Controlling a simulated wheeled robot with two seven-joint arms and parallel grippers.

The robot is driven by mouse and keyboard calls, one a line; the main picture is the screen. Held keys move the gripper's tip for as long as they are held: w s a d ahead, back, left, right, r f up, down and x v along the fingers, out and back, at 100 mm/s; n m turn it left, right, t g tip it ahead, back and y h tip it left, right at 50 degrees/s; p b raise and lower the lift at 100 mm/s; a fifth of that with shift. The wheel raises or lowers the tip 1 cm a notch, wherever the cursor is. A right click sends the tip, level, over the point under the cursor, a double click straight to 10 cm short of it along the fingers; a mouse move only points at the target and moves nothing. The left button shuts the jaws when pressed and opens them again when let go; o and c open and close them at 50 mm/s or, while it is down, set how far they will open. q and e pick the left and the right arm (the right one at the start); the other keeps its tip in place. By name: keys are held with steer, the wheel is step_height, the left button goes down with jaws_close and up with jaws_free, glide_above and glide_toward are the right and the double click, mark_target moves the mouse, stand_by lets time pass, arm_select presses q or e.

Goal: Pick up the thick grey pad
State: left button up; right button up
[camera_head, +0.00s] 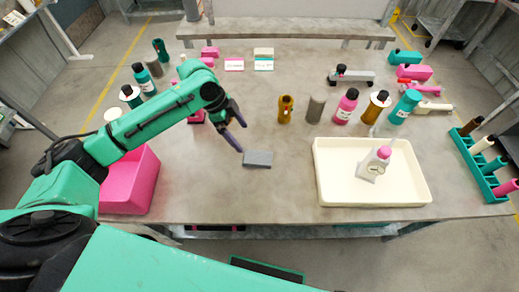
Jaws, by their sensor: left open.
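The thick grey pad (257,159) lies flat on the table near its front middle. My left gripper (241,138) comes in from the left on a green arm. Its dark fingers are open and point down toward the pad, just above and to the left of it. No contact with the pad can be made out. My right gripper is not in view.
A cream tray (325,190) holding a grey bottle with a pink cap (376,165) stands right of the pad. A pink bin (143,180) is at the left front. A brown cylinder (285,108) and a grey cylinder (316,107) stand behind the pad. The table around the pad is clear.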

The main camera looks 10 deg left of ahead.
arm_select(q)
steer(key=p, duration=0.1)
glide_toward(256, 157)
steer(key=x, duration=0.2)
steer(key=shift+s+d+f, duration=0.2)
steer(key=shift+d+f, duration=0.05)
steer(key=x, duration=0.2)
steer(key=p+x, duration=0.1)
steer(key=x, duration=0.2)
steer(key=shift+w+d+f+p, duration=0.15)
steer(key=shift+w+f+p, duration=0.15)
steer(key=shift+w+p, duration=0.05)
steer(key=shift+f, duration=0.2)
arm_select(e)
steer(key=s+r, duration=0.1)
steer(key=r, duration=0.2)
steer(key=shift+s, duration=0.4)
arm_select(q)
steer(key=shift+f, duration=0.25)
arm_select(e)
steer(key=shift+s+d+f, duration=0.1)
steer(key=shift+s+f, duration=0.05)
arm_select(q)
steer(key=c, duration=1.3)
